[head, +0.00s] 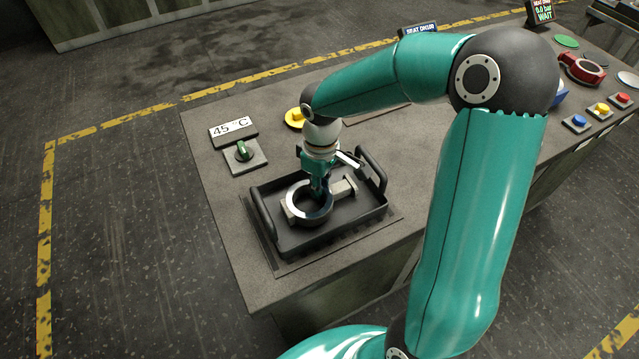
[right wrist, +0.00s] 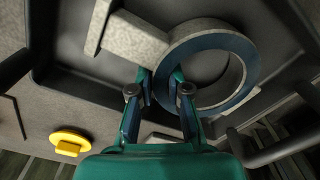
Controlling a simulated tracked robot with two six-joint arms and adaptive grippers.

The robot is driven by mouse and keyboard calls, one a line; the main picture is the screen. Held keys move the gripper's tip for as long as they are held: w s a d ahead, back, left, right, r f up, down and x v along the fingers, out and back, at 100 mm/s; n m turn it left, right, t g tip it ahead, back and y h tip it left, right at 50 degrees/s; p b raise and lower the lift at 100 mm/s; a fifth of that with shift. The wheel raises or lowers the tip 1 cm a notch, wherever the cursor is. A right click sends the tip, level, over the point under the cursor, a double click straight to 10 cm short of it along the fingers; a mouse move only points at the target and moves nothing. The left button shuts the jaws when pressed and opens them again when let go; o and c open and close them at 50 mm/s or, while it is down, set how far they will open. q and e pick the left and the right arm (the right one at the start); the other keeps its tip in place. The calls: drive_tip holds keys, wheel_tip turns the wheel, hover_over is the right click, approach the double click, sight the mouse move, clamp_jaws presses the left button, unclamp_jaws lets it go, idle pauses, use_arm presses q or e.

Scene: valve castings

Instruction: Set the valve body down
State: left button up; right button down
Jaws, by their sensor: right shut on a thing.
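The valve body (head: 306,221), a grey metal ring with a bluish flat face and block-like stubs, is in the black tray (head: 335,238) at the near end of the bench. My right gripper (head: 318,189) points down into the tray and is shut on the ring's wall. In the right wrist view the fingers (right wrist: 163,84) straddle the wall of the valve body (right wrist: 212,42), one inside the ring. I cannot tell whether the ring touches the tray floor. My left gripper is not in view.
The tray has raised handles (head: 262,214) at both ends. Behind it are a green knob (head: 243,151), a 45 °C display (head: 231,128) and a yellow round part (head: 294,118).

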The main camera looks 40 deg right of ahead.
drive_tip(key=shift+f, duration=0.1)
idle(0.6)
drive_tip(key=c, duration=1.1)
unclamp_jaws()
drive_tip(key=shift+o, duration=0.2)
drive_tip(key=shift+f, duration=0.1)
wheel_tip(320, 180, up, 12)
drive_tip(key=shift+d, duration=0.1)
